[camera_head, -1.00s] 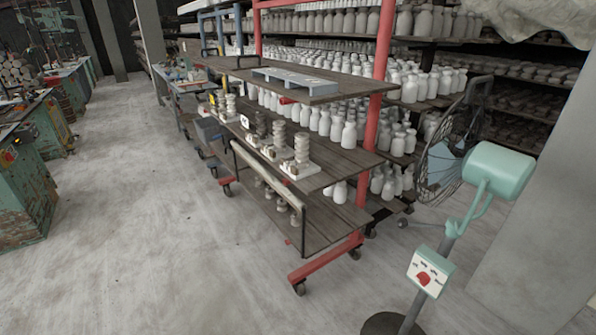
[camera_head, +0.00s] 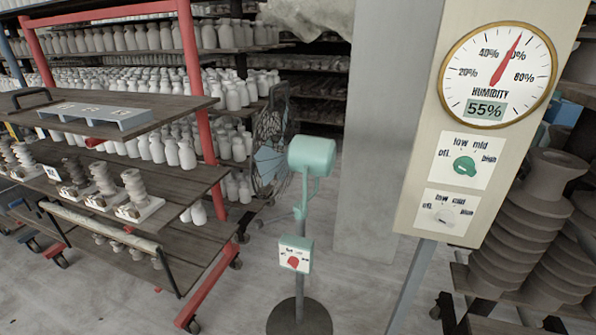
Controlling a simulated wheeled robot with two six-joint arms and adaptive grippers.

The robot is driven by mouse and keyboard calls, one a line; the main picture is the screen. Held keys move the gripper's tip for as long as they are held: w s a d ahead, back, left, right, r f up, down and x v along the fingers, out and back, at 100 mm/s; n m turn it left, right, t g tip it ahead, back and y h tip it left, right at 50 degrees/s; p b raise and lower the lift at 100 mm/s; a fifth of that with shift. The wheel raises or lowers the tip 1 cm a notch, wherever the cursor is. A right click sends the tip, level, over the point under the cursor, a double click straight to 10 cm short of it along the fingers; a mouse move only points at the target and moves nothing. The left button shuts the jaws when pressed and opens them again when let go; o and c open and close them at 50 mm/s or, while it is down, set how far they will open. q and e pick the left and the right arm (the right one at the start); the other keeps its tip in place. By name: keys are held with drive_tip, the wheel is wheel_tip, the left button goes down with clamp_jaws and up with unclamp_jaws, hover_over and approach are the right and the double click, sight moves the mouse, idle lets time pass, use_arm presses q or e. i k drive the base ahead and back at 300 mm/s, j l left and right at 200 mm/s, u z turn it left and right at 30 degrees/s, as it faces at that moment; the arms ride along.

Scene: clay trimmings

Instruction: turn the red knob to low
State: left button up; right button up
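The red knob (camera_head: 293,262) is on the white face of a small mint-green control box (camera_head: 296,254). The box is on the stand of a pedestal fan (camera_head: 311,155) with a mint motor housing, and it is low in the middle of the head view. Small labels surround the knob, with "off" at its left. The knob's setting is too small to tell. The fan's wire cage (camera_head: 268,150) faces away behind the housing. Neither of my grippers is in view.
At right, a cream panel on a post has a humidity gauge (camera_head: 497,75) reading 55%, a green knob (camera_head: 464,166) and a white knob (camera_head: 444,215). A red-framed cart (camera_head: 215,283) stands at left. Dark stacked pieces (camera_head: 520,230) stand far right. Floor before the fan is clear.

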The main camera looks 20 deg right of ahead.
sight(293, 262)
drive_tip(key=i+j+z, duration=0.15)
drive_tip(key=z, duration=0.25)
drive_tip(key=i+j+z, duration=0.1)
drive_tip(key=j+z, duration=0.15)
drive_tip(key=z, duration=0.15)
drive_tip(key=i+j+z, duration=0.1)
drive_tip(key=j+z, duration=0.2)
drive_tip(key=z, duration=0.15)
drive_tip(key=j+z, duration=0.25)
drive_tip(key=z, duration=0.15)
drive_tip(key=j+z, duration=0.25)
drive_tip(key=j, duration=1.55)
